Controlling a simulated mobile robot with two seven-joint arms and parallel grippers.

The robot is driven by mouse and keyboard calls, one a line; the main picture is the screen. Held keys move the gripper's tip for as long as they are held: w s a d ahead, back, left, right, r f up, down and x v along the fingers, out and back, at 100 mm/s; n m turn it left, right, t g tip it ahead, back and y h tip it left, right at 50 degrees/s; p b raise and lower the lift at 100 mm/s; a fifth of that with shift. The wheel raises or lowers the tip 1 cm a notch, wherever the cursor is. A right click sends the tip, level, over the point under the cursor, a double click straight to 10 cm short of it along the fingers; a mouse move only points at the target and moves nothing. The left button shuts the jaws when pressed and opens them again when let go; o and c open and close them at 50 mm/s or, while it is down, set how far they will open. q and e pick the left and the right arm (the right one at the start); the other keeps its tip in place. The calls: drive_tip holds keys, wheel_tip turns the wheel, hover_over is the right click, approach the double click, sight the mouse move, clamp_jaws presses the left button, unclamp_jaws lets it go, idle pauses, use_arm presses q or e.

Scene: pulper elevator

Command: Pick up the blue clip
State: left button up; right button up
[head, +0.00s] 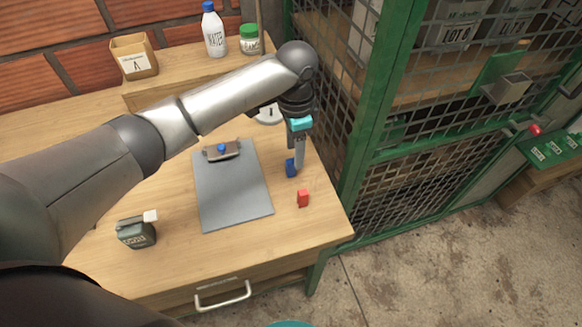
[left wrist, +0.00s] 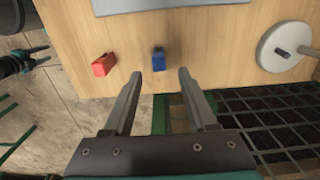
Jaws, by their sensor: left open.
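The blue clip (head: 290,169) stands on the wooden desk, right of the grey clipboard. In the left wrist view the blue clip (left wrist: 159,60) lies just beyond the fingertips, in line with the gap between them. My left gripper (head: 298,166) is open and empty, pointing down close by the clip; its fingers partly overlap the clip in the head view. The open fingers also show in the left wrist view (left wrist: 160,74). A dark and teal part at that view's left edge looks like my right gripper (left wrist: 32,57); its jaws are unclear.
A red clip (head: 303,199) stands nearby on the desk. A round weight (head: 268,114) is behind the gripper. A green mesh cage (head: 400,180) rises at the desk's right edge.

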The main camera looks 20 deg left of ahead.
sight(291, 161)
use_arm(q)
drive_tip(key=f, duration=0.1)
drive_tip(key=f+b, duration=0.1)
drive_tip(key=f, duration=0.3)
drive_tip(key=shift+s+a+f, duration=0.15)
drive_tip(key=shift+s+a, duration=0.15)
drive_tip(key=shift+a, duration=0.05)
drive_tip(key=shift+f+b, duration=0.35)
drive_tip(key=shift+f, duration=0.1)
drive_tip(key=shift+c, duration=0.2)
drive_tip(key=shift+r, duration=0.1)
clamp_jaws()
